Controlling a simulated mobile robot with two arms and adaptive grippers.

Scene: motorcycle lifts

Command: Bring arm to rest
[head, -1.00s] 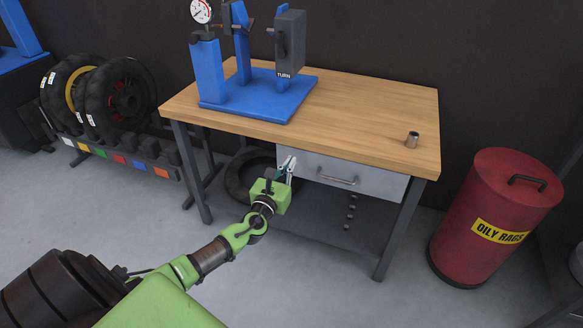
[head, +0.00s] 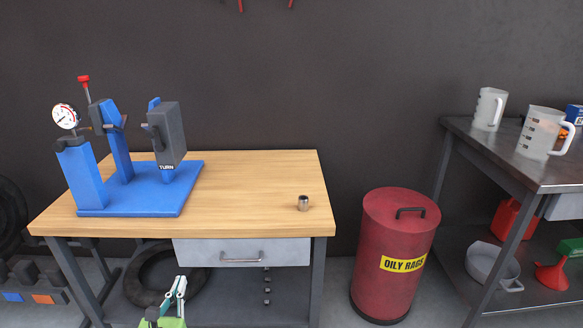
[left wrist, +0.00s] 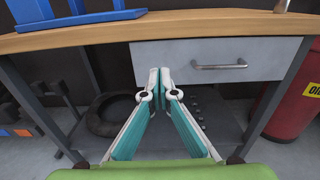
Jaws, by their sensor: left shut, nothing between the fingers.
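My left gripper (head: 177,290) shows at the bottom of the head view, in front of the workbench and below its tabletop. In the left wrist view its fingertips (left wrist: 159,77) are together with nothing between them. The gripper points at the space near the left end of the grey drawer (left wrist: 215,60), which is closed. From these views I cannot tell how far the fingertips are from the drawer. My right gripper is not in view.
The wooden workbench (head: 255,185) holds a blue fixture (head: 140,197) and a small metal cup (head: 303,203). A tyre (head: 150,285) lies beneath. A red oily-rags bin (head: 395,235) stands to its right, then a metal table (head: 510,160) with jugs (head: 545,132). Floor shows between bench and bin.

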